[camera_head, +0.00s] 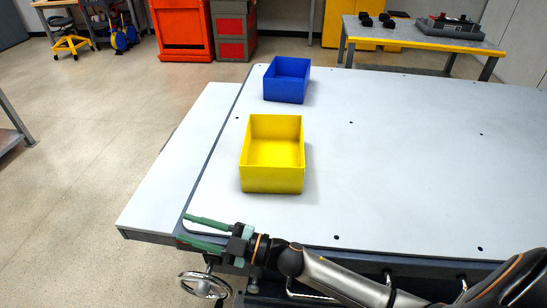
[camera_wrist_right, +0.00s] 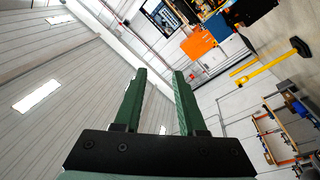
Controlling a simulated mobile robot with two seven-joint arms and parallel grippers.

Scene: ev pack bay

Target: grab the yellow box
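The yellow box (camera_head: 272,180) is an open-topped bin, upright near the left end of the large pale table; it looks empty. My right gripper (camera_head: 184,228) has green fingers and is at the table's front left corner, in front of and to the left of the yellow box, apart from it. The fingers point left, away from the box. In the right wrist view the gripper (camera_wrist_right: 160,72) is open with nothing between the fingers, and no box shows there. My left gripper is not in view.
A blue open bin (camera_head: 285,92) stands behind the yellow box on the pale table (camera_head: 410,170). The tabletop right of the boxes is clear. A handwheel (camera_head: 205,286) sits below the front left corner. A yellow-edged workbench (camera_head: 420,40) stands at the back right.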

